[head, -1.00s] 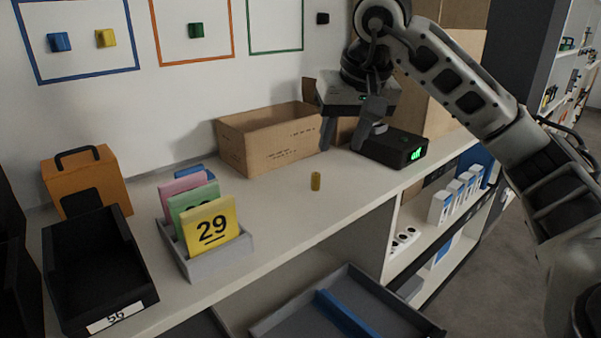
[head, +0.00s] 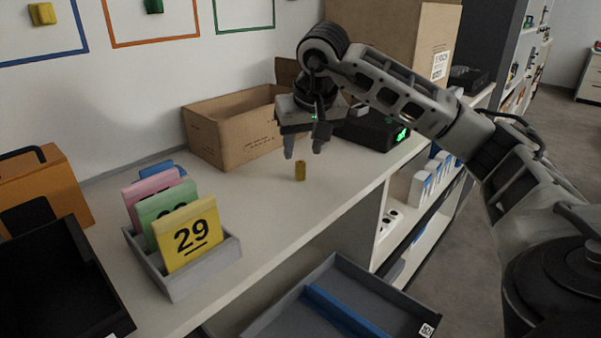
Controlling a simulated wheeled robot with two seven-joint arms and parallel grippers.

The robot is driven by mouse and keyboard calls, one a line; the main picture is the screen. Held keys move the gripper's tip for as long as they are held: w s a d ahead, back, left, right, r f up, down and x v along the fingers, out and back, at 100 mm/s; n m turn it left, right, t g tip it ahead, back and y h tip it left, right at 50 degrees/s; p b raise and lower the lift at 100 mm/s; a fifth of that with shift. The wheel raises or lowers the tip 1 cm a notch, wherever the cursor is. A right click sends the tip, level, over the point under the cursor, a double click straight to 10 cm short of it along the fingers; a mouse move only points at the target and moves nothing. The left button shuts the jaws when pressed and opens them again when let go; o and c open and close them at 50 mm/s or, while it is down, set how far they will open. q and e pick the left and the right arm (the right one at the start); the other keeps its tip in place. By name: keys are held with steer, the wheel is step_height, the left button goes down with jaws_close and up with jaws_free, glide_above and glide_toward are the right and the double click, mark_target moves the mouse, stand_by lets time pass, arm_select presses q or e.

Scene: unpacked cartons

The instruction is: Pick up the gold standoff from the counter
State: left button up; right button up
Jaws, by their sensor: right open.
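The gold standoff (head: 300,171) is a small upright cylinder on the light counter (head: 255,205), near its front edge. My right gripper (head: 303,154) points down with its two fingers apart and nothing between them. In the picture its fingertips show just above the standoff's top; I cannot tell the exact height or depth between them. My left gripper is not in view.
An open cardboard box (head: 215,136) stands behind the gripper, and a black device with a green display (head: 375,132) to its right. A grey holder (head: 185,277) with coloured number cards and a black bin (head: 70,290) are on the left. A grey drawer (head: 335,265) sits below the counter.

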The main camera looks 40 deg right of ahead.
mark_target(300, 161)
steer(key=x, duration=0.5)
steer(key=shift+f, duration=0.15)
jaws_close()
